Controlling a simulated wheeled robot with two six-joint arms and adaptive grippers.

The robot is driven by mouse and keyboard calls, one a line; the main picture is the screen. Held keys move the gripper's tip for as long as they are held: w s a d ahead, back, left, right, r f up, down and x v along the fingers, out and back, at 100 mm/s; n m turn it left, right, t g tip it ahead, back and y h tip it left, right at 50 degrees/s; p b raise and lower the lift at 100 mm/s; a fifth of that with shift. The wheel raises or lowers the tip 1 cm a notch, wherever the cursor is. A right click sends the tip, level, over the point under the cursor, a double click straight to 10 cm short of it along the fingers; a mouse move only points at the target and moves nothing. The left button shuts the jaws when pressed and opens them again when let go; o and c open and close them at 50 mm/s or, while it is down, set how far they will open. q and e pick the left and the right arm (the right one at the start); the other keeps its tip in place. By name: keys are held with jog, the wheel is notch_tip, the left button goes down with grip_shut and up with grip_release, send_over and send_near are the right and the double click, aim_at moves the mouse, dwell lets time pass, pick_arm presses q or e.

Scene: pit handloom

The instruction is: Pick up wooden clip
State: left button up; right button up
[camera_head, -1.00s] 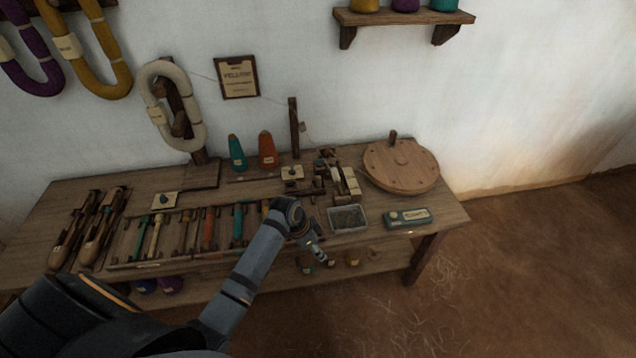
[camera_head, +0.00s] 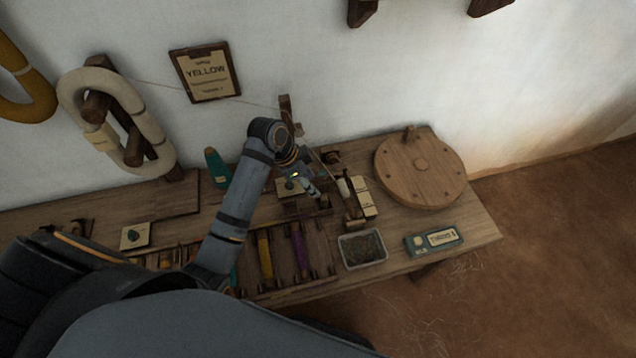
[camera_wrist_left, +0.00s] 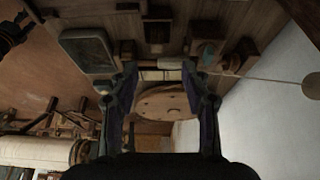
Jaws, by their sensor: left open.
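Small brown wooden pieces lie on the workbench beside my left gripper (camera_head: 312,188); I cannot tell for sure which is the wooden clip. One dark wooden piece (camera_head: 331,157) lies behind the gripper in the head view, and another (camera_head: 354,215) stands near the metal tray. In the left wrist view, small wooden blocks (camera_wrist_left: 158,32) show beyond the open fingers of my left gripper (camera_wrist_left: 160,75). Nothing is held between the fingers. The left forearm hides part of the bench in the head view. My right gripper is not in view.
A shallow metal tray (camera_head: 362,249), a teal box (camera_head: 433,241) and a round wooden disc (camera_head: 419,170) are to the right of the gripper. A rack of coloured spools (camera_head: 266,254) lies in front. The wall rises close behind.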

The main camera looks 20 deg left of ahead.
aim_at(324, 197)
pick_arm(q)
jog(key=x, duration=0.4)
jog(key=shift+s+d+f, duration=0.2)
jog(key=shift+d, duration=0.25)
jog(key=shift+w+f, duration=0.1)
jog(key=shift+f, duration=0.1)
jog(key=shift+d+f, duration=0.15)
jog(key=shift+f, duration=0.2)
jog(key=x, duration=0.4)
jog(key=shift+w+f, duration=0.2)
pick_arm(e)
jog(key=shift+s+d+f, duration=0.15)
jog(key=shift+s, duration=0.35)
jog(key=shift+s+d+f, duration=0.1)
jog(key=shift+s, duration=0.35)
